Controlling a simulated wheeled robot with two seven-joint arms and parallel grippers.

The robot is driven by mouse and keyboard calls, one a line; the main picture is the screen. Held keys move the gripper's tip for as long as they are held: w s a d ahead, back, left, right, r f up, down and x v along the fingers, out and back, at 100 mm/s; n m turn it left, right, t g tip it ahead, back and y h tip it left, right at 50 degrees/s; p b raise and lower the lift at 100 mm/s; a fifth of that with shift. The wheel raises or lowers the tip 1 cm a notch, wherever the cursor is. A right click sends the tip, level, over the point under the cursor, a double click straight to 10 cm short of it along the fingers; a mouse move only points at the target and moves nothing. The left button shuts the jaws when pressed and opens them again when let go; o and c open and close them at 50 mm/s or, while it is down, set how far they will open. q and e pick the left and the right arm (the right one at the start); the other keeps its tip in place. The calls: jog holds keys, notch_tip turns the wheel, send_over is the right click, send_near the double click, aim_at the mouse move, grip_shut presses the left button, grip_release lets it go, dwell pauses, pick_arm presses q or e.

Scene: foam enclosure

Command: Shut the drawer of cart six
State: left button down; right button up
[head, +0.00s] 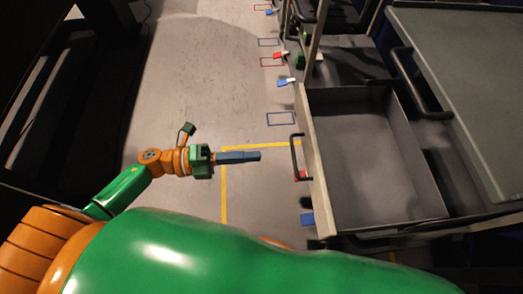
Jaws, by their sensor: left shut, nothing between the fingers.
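The cart's drawer (375,165) is pulled open on the right and looks empty. Its front panel (318,178) faces left and carries a dark bar handle (296,157). My left gripper (258,156) is shut and empty, pointing right, a short way left of the handle with a visible gap between them. My right gripper is not in view. I cannot read a cart number.
The cart's grey top (465,85) with a dark handle (421,90) lies right of the drawer. Yellow floor tape (224,185) runs under my left gripper. Red and blue tags line the cart side. Grey floor is clear at left.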

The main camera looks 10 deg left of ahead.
aim_at(313, 152)
pick_arm(q)
jog(key=x, duration=1)
jog(key=shift+d, duration=0.2)
jog(key=shift+w+d, duration=0.25)
jog(key=shift+d, duration=0.25)
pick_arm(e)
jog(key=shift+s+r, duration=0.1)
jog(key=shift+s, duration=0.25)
